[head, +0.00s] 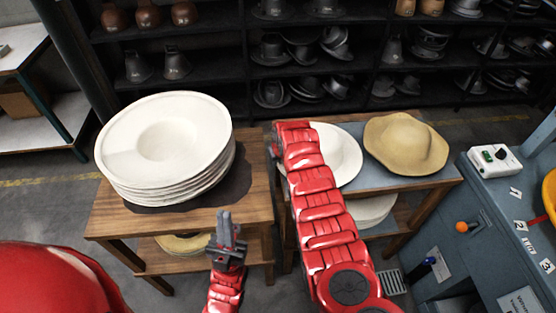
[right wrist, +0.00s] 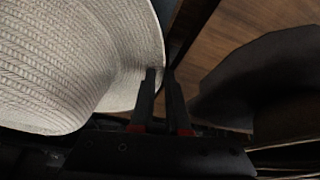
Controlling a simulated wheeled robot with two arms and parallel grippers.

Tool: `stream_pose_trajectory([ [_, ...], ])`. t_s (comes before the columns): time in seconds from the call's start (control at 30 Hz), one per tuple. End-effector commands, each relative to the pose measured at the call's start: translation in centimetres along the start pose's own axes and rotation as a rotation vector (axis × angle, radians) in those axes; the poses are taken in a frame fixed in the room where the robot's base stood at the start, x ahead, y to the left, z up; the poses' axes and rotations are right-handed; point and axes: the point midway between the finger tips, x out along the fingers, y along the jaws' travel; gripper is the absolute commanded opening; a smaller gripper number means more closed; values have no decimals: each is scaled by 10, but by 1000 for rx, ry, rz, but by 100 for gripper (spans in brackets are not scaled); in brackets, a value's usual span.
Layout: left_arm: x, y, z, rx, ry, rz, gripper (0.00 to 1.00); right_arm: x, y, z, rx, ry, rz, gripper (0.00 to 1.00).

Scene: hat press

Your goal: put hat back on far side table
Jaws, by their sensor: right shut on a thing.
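A white hat (head: 343,158) is at the left of the grey-topped far side table (head: 383,183), partly hidden behind my right arm. Its woven brim (right wrist: 130,60) fills the left of the right wrist view. My right gripper (right wrist: 161,76) is shut on the brim's edge. In the head view its fingers are mostly hidden at the end of my arm. I cannot tell whether the hat rests fully on the tabletop. A tan hat (head: 405,143) lies to its right. My left gripper (head: 228,222) is in front of the left wooden table, its finger gap unclear.
A stack of white hats (head: 165,140) lies on a dark mat on the left wooden table (head: 262,190). More hats lie on the lower shelves. A machine with a control box (head: 494,160) stands at the right. Dark racks (head: 225,50) line the back.

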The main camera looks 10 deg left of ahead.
Motion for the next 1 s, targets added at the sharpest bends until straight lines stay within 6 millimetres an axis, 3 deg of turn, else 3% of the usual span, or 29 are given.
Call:
stream_pose_trajectory([
  [0.03, -3, 0, 0, 0, 0, 0, 0, 3, 0, 1, 0, 0, 0, 0],
  [0.07, -1, 0, 0, 0, 0, 0, 0, 2, 0, 1, 0, 0, 0, 19],
  [0.2, -1, 0, 0, 0, 0, 0, 0, 1, 0, 1, 0, 0, 0, 43],
  [0.67, 0, 0, 0, 0, 0, 0, 0, -5, 1, -1, 2, 2, 0, 43],
  [1.0, -4, 0, 1, 0, 0, 0, 0, -32, 0, 0, -3, 2, 2, 43],
])
